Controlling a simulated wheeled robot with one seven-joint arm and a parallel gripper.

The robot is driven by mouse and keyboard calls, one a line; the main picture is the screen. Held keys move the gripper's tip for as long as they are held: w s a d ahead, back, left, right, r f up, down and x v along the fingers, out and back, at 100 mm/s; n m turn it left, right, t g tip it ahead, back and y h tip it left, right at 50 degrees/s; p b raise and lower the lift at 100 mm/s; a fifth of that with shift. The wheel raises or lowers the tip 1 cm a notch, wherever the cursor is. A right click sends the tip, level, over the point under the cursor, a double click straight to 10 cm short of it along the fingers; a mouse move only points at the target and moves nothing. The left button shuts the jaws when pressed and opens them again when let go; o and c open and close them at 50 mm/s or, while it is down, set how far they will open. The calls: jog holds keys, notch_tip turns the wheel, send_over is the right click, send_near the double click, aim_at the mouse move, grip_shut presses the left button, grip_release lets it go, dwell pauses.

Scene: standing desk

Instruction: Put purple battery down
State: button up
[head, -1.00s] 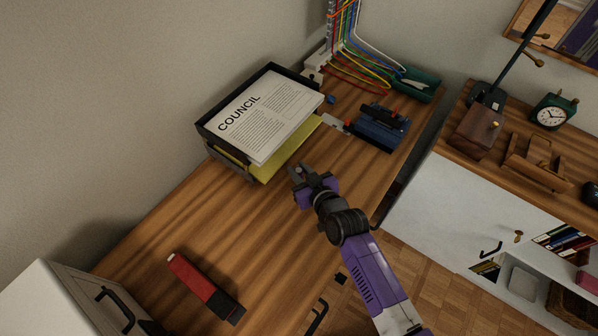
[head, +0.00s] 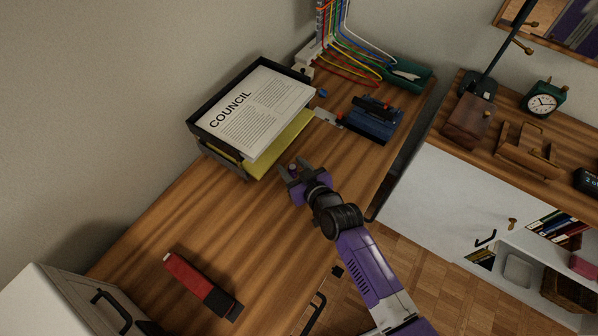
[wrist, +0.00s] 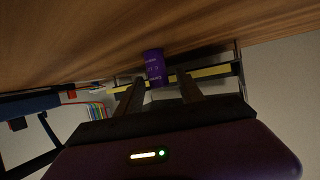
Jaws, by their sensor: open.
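The purple battery (wrist: 154,67) shows in the wrist view between my two fingers, with its end against the wooden desk surface, which is at the top of that picture. My gripper (wrist: 160,88) is open, with a gap visible on each side of the battery. In the head view my gripper (head: 291,169) is low over the desk, just in front of the paper tray. The battery's small end (head: 293,168) shows there between the fingers, and the rest of it is mostly hidden.
The black paper tray (head: 194,128) with a printed sheet is close behind my gripper. A blue device (head: 373,122) and a green tray (head: 416,82) stand to the right, near coloured cables. A red and black object (head: 200,284) lies at front left. The desk between is clear.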

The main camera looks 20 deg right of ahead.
jog(key=shift+s+d+r, duration=0.1)
jog(key=shift+s+r, duration=0.1)
jog(key=shift+s, duration=0.15)
jog(key=b+v, duration=0.1)
jog(key=v, duration=1)
jog(key=shift+s+r, duration=0.1)
jog(key=shift+r, duration=0.05)
